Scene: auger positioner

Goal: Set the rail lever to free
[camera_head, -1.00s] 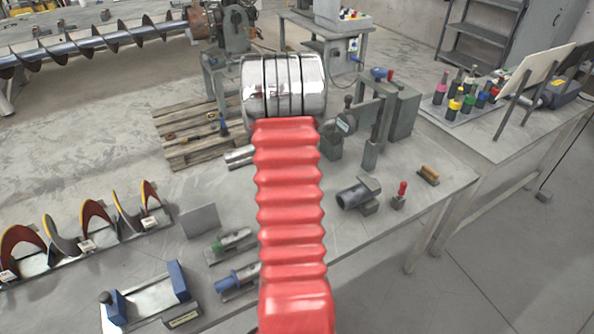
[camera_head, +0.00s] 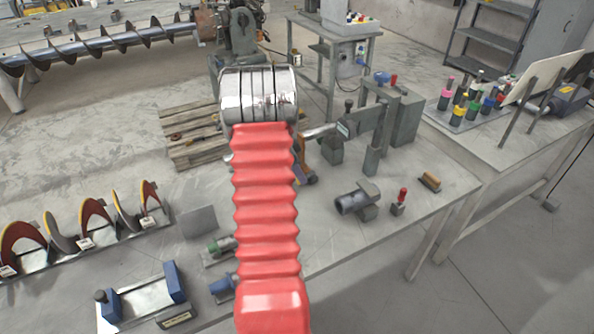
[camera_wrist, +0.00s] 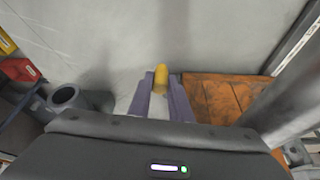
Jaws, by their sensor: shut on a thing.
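My gripper (camera_wrist: 162,88) shows in the wrist view as two purple-grey fingers, shut around a small piece with a rounded yellow end (camera_wrist: 160,75). I cannot tell whether this yellow-ended piece is the rail lever. A grey fixture with upright posts (camera_head: 371,160) stands on the workbench just right of my arm. A small black-knobbed post (camera_head: 348,107) shows beside it. No lever marking or position can be read.
On the workbench (camera_head: 330,235) lie a dark tube piece (camera_head: 356,202), a red-handled tool (camera_head: 401,200), a brush-like piece (camera_head: 430,182) and a blue-ended cradle (camera_head: 145,298). Auger segments (camera_head: 85,225) stand at left. A wooden pallet (camera_head: 188,135) lies on the floor behind.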

